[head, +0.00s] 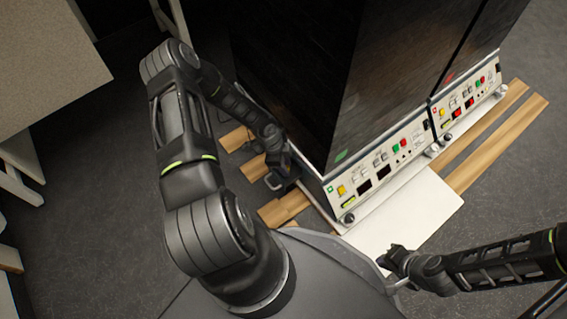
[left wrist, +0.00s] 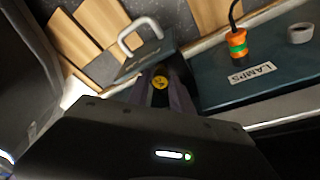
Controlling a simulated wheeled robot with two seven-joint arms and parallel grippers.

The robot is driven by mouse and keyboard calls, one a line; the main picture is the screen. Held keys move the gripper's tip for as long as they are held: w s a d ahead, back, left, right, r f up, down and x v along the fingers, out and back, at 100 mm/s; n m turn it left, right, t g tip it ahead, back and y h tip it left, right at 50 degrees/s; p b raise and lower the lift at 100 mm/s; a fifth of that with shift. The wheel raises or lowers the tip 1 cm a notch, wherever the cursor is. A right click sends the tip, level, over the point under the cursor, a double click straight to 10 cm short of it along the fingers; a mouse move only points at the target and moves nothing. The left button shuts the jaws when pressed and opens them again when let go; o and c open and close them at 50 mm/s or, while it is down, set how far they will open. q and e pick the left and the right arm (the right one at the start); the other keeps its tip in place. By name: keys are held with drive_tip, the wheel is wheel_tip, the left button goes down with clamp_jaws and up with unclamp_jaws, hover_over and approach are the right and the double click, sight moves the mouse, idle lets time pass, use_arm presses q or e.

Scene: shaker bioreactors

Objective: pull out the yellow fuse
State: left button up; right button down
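The yellow fuse (left wrist: 160,82) shows as a small round yellow cap with dark marks, between the two fingers of my left gripper (left wrist: 162,90) in the left wrist view. The fingers stand close on both sides of it. I cannot tell whether they touch it. In the head view my left gripper (head: 275,181) is low at the left side of the near bioreactor (head: 385,160), and the fuse is hidden there. My right gripper (head: 392,268) is beside the white board in front of the bioreactors, its finger opening unclear.
A metal handle (left wrist: 140,32) is just beyond the fingers. Wooden slats (head: 490,150) lie under the bioreactors. A table (head: 45,60) is at far left.

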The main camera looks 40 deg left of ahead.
use_arm(q)
clamp_jaws()
drive_tip(key=shift+r, duration=0.15)
idle(0.4)
drive_tip(key=shift+r+p, duration=0.5)
drive_tip(key=shift+r, duration=0.05)
drive_tip(key=shift+r, duration=0.15)
drive_tip(key=shift+r+p, duration=0.45)
drive_tip(key=shift+r, duration=0.2)
idle(0.4)
drive_tip(key=shift+r+p, duration=1.2)
drive_tip(key=shift+r, duration=0.15)
